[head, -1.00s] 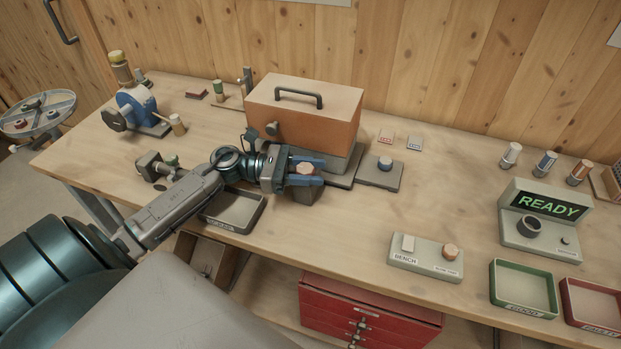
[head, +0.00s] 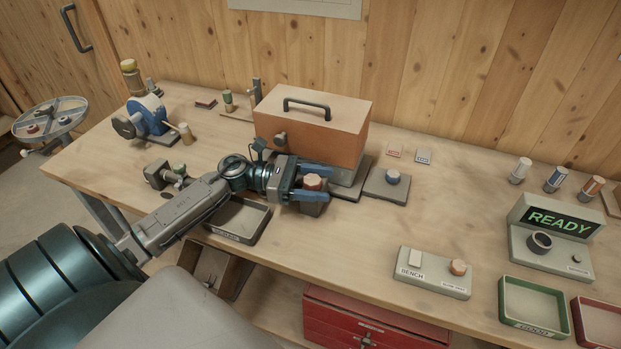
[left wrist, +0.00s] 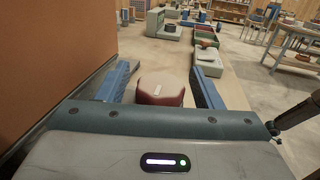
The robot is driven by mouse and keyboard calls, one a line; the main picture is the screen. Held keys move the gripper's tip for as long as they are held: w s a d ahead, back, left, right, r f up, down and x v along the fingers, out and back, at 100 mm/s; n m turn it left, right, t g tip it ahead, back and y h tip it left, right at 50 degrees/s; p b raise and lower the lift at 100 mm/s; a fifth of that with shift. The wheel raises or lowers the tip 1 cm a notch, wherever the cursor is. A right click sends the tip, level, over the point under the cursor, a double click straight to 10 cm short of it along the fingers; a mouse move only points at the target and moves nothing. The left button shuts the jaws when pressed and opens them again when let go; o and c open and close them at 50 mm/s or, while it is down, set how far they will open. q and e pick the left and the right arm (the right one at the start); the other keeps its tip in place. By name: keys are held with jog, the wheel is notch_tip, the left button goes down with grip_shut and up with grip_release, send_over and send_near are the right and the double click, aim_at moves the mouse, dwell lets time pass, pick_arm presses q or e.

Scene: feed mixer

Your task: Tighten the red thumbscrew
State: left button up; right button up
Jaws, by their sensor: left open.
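The red thumbscrew (head: 313,181) has a faceted head and sits on a grey block at the front of the orange-brown mixer box (head: 312,127). In the left wrist view a gap shows between the head and each finger. My right gripper is not in view.
A blue-topped knob on a grey plate (head: 386,192) stands right of the box. A dark tray (head: 264,222) lies in front of my left wrist. A bench switch panel (head: 433,284) and a READY display (head: 556,224) stand to the right.

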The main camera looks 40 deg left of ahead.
pick_arm(q)
jog(key=b+v, duration=0.1)
jog(key=v, duration=0.4)
jog(key=shift+s+a+f+b, duration=0.1)
jog(key=shift+s+a+b, duration=0.05)
jog(key=shift+a+b, duration=0.15)
jog(key=shift+s+a, duration=0.3)
jog(key=shift+a, duration=0.4)
